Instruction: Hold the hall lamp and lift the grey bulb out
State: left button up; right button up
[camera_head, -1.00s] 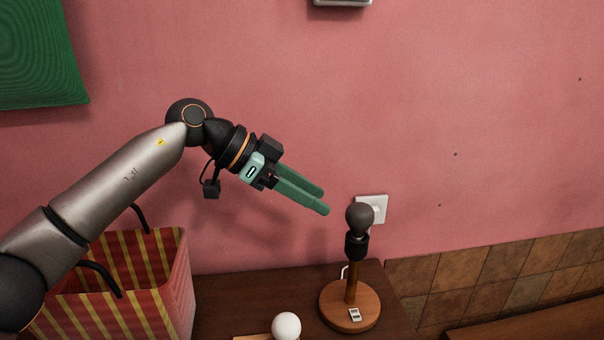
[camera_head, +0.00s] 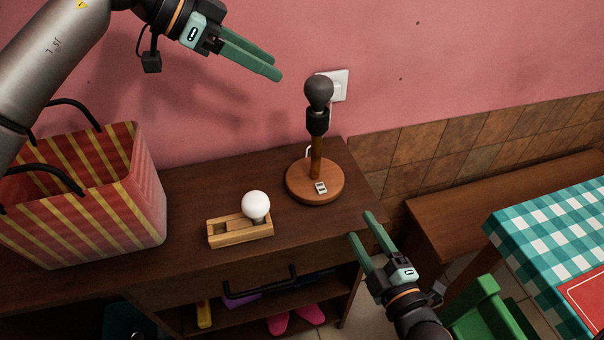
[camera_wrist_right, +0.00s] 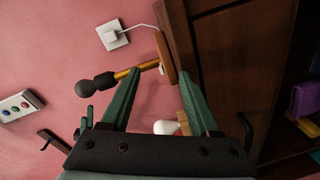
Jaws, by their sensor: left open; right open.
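The hall lamp (camera_head: 316,160) stands upright on the dark wooden cabinet, with a round wooden base, a wooden stem and a black socket. The grey bulb (camera_head: 319,89) sits in the socket on top. Both also show in the right wrist view, the lamp stem (camera_wrist_right: 136,71) and the grey bulb (camera_wrist_right: 84,89) lying sideways in that picture. My left gripper (camera_head: 277,75) is open and empty, to the left of the grey bulb and apart from it. My right gripper (camera_head: 360,226) is open and empty, in front of the cabinet's right end, below and right of the lamp base.
A white bulb (camera_head: 256,205) sits in a small wooden holder (camera_head: 224,236) left of the lamp. A red-and-yellow striped bag (camera_head: 110,220) stands on the cabinet's left. A wall socket (camera_head: 338,86) is behind the lamp. A bench (camera_head: 480,200) and checked table (camera_head: 550,230) are at right.

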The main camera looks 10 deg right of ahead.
aim_at(320, 134)
jog(key=w+a+r+m+t+h, duration=0.1)
jog(key=w+a+r+m+t, duration=0.25)
jog(key=r+m, duration=0.35)
jog(key=w+a+r+m+t+h, duration=0.1)
jog(key=w+a+r+m+t, duration=0.2)
jog(key=r+m, duration=0.4)
jog(key=w+a+f+m+g+h, duration=0.3)
jog(key=f+m+g+h, duration=0.25)
jog(key=g+h, duration=0.35)
jog(key=shift+m+t, duration=0.25)
jog(key=shift+m, duration=0.2)
jog(key=x, duration=1.2)
jog(key=shift+w+r, duration=0.1)
jog(key=shift+r, duration=0.2)
jog(key=shift+a, duration=0.1)
grip_shut()
